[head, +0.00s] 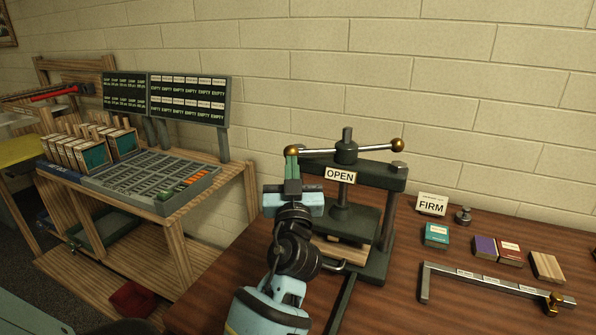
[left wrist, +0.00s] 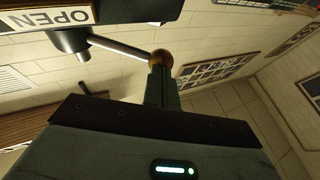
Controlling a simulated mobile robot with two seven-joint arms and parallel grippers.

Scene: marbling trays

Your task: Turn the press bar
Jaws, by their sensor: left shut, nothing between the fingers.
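The press bar (head: 371,149) is a silver rod with brass balls at its ends, running across the top of the dark green press (head: 378,175). An OPEN sign (head: 339,174) is on the press front. My left gripper (head: 292,160) is shut and empty, its fingertips at the bar's left ball (head: 291,151). In the left wrist view the shut fingers (left wrist: 160,72) point at the ball (left wrist: 160,57), seeming to meet or overlap it; I cannot tell whether they touch. The bar (left wrist: 118,46) runs from the ball toward the press there. My right gripper is not in view.
A FIRM sign (head: 431,204), a small weight (head: 463,215), several small blocks and a metal rail (head: 485,280) lie on the table's right side. A wooden bench with a grey slotted panel (head: 150,180) stands at left. A brick wall (head: 450,90) is behind.

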